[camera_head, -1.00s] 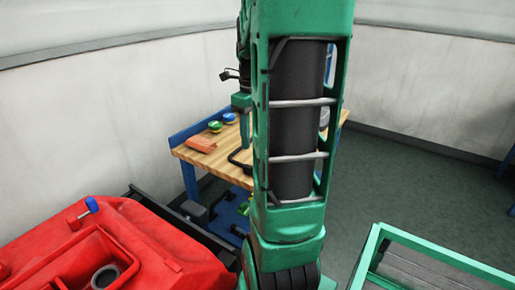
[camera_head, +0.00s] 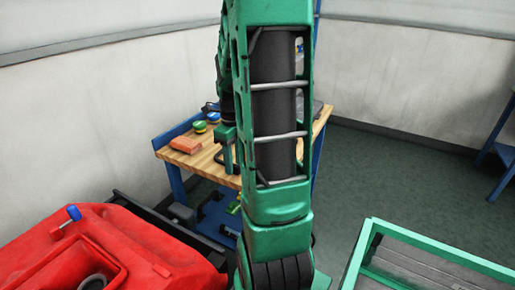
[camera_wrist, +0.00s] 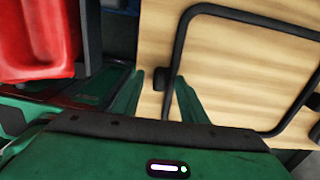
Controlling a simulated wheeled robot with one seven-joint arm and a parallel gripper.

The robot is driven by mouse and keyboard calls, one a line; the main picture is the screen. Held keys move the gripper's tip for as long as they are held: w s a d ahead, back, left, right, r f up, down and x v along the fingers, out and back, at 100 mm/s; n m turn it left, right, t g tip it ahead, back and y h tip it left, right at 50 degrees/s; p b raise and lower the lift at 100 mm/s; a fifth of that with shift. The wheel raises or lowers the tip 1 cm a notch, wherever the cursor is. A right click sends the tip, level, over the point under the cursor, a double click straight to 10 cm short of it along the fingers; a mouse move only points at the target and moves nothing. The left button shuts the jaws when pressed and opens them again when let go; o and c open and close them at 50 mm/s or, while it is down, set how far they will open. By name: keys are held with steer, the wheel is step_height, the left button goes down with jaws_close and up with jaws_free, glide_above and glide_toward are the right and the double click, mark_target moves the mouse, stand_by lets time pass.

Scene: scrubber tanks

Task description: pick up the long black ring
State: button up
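The long black ring (camera_wrist: 182,50) is a thin bar bent into a large rounded loop. In the wrist view it lies over the wooden tabletop (camera_wrist: 230,62), and part of it runs out of view at the right. My gripper (camera_wrist: 160,76) is open, its two green fingers pointing at the near left part of the ring. A small dark block (camera_wrist: 161,79) on the ring shows between the fingertips; I cannot tell if they touch it. In the head view my gripper (camera_head: 226,160) is low over the table, and the ring is hidden behind my arm.
An orange block (camera_head: 186,145), a green and yellow piece (camera_head: 200,127) and a blue piece (camera_head: 213,116) sit at the table's left. A red tank (camera_head: 130,245) stands at front left, and a green-framed cart (camera_head: 430,255) at front right. Grey floor (camera_head: 370,165) is open between.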

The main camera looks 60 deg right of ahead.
jaws_close()
steer(key=shift+r, duration=0.1)
